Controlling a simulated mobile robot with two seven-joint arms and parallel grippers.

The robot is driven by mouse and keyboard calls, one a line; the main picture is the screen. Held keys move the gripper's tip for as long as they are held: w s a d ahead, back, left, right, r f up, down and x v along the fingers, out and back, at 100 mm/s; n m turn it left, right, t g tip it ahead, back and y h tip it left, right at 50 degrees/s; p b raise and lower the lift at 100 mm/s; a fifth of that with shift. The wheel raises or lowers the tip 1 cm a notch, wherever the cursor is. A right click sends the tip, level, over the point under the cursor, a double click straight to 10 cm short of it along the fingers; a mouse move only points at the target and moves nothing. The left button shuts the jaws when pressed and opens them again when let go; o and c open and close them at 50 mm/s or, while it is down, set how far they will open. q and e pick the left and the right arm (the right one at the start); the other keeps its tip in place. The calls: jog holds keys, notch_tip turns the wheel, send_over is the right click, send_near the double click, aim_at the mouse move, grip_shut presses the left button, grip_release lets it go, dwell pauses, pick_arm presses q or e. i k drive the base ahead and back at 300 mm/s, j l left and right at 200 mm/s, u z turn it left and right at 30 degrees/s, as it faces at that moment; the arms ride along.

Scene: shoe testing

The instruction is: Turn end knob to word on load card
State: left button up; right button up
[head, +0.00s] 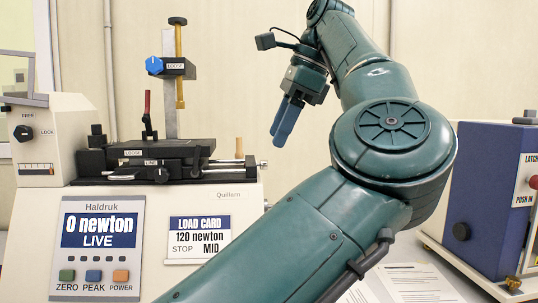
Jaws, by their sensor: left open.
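The load card (199,238) on the front of the white tester reads "120 newton" and "STOP MID". Several knobs show on the tester: a blue knob (154,65) on the upright post beside a LOOSE label, a black knob (160,175) at the front of the slide, and a small metal end piece (263,165) at the slide's right end. I cannot tell which is the end knob, and no word for its setting is readable. My left gripper (281,124), with blue fingers pointing down, is open and empty in the air, right of and above the slide. My right gripper is not in view.
The display (98,230) reads "0 newton LIVE". A red lever (147,112) and a wooden peg (239,148) stand up from the slide. A blue machine (490,200) stands at right, and papers (415,283) lie before it. My left arm crosses the middle foreground.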

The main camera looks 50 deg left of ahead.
aim_at(264, 163)
jog(key=i+j, duration=0.7)
jog(key=j, duration=0.25)
